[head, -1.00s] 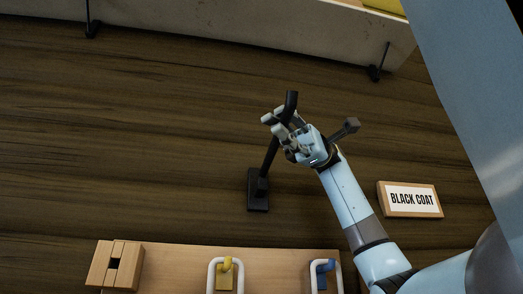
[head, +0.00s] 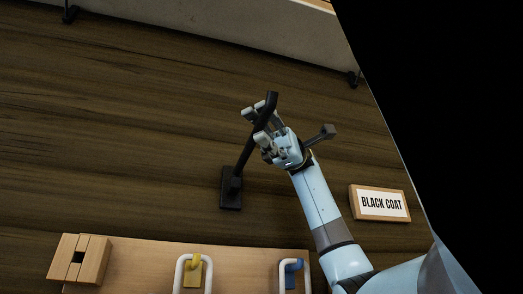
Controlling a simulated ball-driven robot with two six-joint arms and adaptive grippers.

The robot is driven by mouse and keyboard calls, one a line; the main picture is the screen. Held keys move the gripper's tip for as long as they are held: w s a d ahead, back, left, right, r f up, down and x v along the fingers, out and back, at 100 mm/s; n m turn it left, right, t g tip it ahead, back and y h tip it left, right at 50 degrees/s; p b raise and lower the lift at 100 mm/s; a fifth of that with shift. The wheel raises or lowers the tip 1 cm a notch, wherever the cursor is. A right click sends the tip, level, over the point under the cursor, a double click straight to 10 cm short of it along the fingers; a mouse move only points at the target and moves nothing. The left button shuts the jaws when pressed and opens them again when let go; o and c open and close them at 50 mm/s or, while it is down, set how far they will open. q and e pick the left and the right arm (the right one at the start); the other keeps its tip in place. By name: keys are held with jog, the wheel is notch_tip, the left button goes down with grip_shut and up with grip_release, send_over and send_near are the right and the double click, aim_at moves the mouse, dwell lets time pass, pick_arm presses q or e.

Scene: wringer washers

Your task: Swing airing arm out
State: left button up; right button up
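The airing arm (head: 245,154) is a black rod on a dark mount (head: 231,188) fixed to the brown wood-grain surface. It slants up and to the right to a bent black tip. My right gripper (head: 258,126) is at the rod's upper part, with fingers on both sides of it, and looks shut on it. Part of the rod is hidden by the fingers. My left gripper is not in view.
A BLACK COAT sign (head: 380,203) sits right of the mount. Below are a wooden block (head: 79,258), a yellow hook (head: 194,270) and a blue hook (head: 293,272) with white loops. A pale panel (head: 220,40) runs along the top. Black fills the upper right.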

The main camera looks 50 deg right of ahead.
jog(key=v, duration=0.7)
jog(key=shift+d, duration=0.25)
jog(key=shift+w, duration=0.1)
dwell(0.4)
